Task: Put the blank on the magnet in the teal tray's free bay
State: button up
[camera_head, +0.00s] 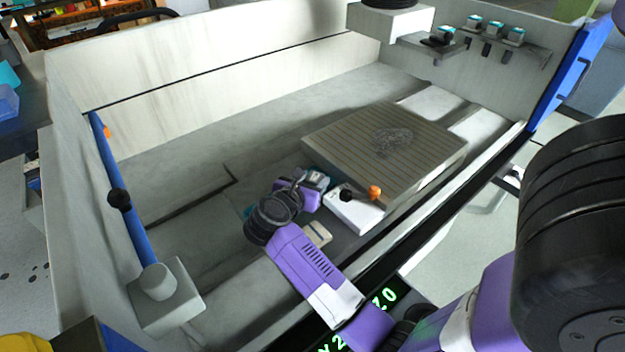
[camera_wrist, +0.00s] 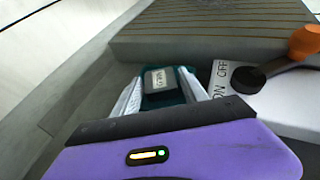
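The magnet (camera_head: 432,165) is a striped grey block in the machine tank; it also shows in the wrist view (camera_wrist: 215,22). A dark tangled patch (camera_head: 392,142) lies on its top; I make out no clear blank there. My gripper (camera_head: 312,187) is low at the magnet's near left side. In the wrist view its pale fingers (camera_wrist: 160,88) are apart, on either side of a dark teal piece (camera_wrist: 190,86) carrying a grey labelled block (camera_wrist: 160,80). I cannot tell whether these are the tray and blank. No contact by the fingers is clear.
A white switch box (camera_head: 352,212) marked ON and OFF, with an orange-knobbed lever (camera_head: 374,192), stands just right of my gripper. A pale bar (camera_head: 318,234) lies near my wrist. The tank walls (camera_head: 200,85) surround the area; the tank floor at left is mostly clear.

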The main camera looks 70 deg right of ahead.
jog(key=shift+r, duration=0.15)
jog(key=b+v, duration=0.1)
jog(key=v, duration=1)
jog(key=shift+s+a+r, duration=0.15)
jog(key=shift+a, duration=0.25)
jog(key=s+a+r+n+t+h, duration=0.2)
jog(key=s+r+n+t+h, duration=0.4)
jog(key=r+n, duration=0.4)
jog(key=s+a+r+n+t+y, duration=0.25)
jog(key=a+n+t, duration=0.75)
jog(key=n, duration=0.7)
jog(key=s+a+f+n+y, duration=0.4)
jog(key=a+n+y, duration=0.4)
jog(key=n, duration=0.6)
jog(key=s+a+f+n+y, duration=0.4)
jog(key=a+f+n+y, duration=0.2)
jog(key=n+y, duration=0.3)
jog(key=a+n, duration=0.1)
jog(key=n, duration=0.3)
jog(key=shift+s+a+f+n, duration=0.3)
jog(key=shift+a+n, duration=0.1)
